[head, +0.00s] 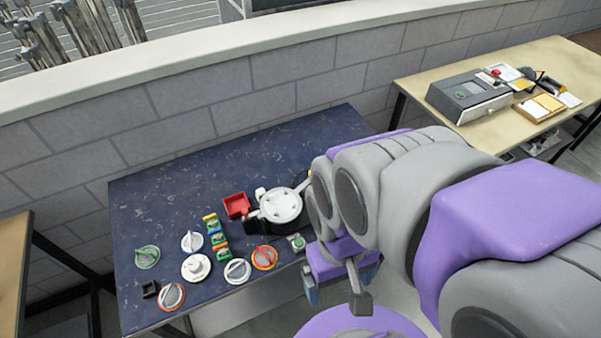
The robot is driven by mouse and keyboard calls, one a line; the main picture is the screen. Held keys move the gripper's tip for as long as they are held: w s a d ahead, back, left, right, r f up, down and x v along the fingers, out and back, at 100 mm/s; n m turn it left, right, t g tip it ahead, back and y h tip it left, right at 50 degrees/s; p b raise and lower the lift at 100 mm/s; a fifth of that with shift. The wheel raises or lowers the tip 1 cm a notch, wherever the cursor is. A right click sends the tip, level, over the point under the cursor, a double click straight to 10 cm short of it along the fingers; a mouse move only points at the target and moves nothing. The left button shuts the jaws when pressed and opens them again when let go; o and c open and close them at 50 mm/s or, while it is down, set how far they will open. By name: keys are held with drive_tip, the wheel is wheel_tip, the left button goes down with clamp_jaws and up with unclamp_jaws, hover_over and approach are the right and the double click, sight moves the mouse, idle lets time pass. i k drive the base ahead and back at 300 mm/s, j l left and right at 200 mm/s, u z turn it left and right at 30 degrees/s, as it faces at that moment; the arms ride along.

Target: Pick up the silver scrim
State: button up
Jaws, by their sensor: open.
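Several round discs with raised grey or pale bars lie on the dark blue table (290,145). They include a silver-white disc (237,271), a blue-edged disc (192,241), an orange-rimmed disc (264,257), a red-rimmed disc (171,296) and a green disc (147,256). I cannot tell for certain which one is the silver scrim. My gripper (337,294) is open, pointing down just off the table's front right edge, to the right of the discs. I see nothing between its fingers. My grey and purple arm hides the table's right end.
A large white round device (281,205), a red tray (237,205), several coloured blocks (217,236), a white round piece (196,267) and a small black box (149,289) share the table. A block wall (275,75) stands behind. A beige table (450,75) holds other items.

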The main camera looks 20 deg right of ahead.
sight(171, 295)
drive_tip(key=u, duration=1.5)
